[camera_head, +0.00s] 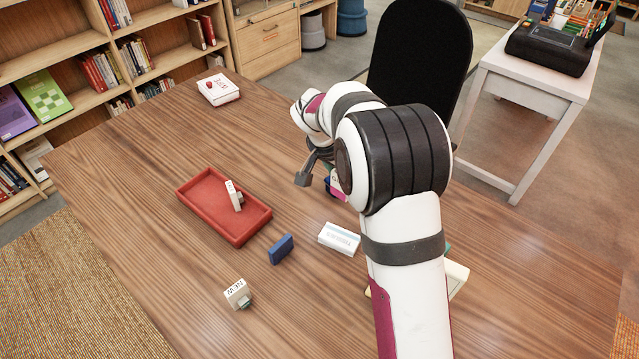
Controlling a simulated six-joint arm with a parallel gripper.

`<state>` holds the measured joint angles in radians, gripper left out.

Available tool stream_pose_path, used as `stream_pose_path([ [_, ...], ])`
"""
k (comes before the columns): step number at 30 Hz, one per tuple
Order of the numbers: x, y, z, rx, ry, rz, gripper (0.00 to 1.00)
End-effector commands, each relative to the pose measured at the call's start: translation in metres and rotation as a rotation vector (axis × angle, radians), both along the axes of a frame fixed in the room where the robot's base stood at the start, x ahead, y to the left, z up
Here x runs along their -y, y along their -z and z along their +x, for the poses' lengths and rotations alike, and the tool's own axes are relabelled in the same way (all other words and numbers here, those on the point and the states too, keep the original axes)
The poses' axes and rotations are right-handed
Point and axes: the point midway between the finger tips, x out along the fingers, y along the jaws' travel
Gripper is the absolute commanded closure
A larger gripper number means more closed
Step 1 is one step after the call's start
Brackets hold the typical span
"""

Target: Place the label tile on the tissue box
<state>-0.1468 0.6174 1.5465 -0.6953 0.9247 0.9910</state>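A flat white box with faint grey-blue lettering (338,238) lies on the table right of centre; it may be the tissue box, but the lettering is too small to read surely. A small pale block marked "NEW" (237,293) sits near the front of the table. Another small white piece with dark marks (234,196) stands in the red tray. I cannot tell which is the label tile. My gripper (316,176) is beyond the white box, low over the table. One dark finger shows; my arm hides much of the rest, and whether it holds anything is unclear.
The red tray (192,205) lies left of centre, with a dark blue block (281,249) right of it. A white box with a red item on top (218,92) is at the far edge. Something blue and pink shows beside my gripper. The left table is clear. A black chair (420,55) stands behind.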

Motion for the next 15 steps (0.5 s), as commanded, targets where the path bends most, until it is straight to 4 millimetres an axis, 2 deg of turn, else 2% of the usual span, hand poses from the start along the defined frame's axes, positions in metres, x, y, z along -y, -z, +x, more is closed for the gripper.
stream_pose_path([
  [5, 0.038, -0.015, -0.031, 0.000, 0.001, 0.000, 0.99],
  [9, 0.071, -0.025, -0.074, 0.002, -0.004, -0.001, 0.99],
  [12, 0.087, -0.028, -0.102, 0.003, -0.007, 0.000, 0.99],
  [15, 0.089, -0.025, -0.114, 0.003, -0.014, 0.000, 0.99],
])
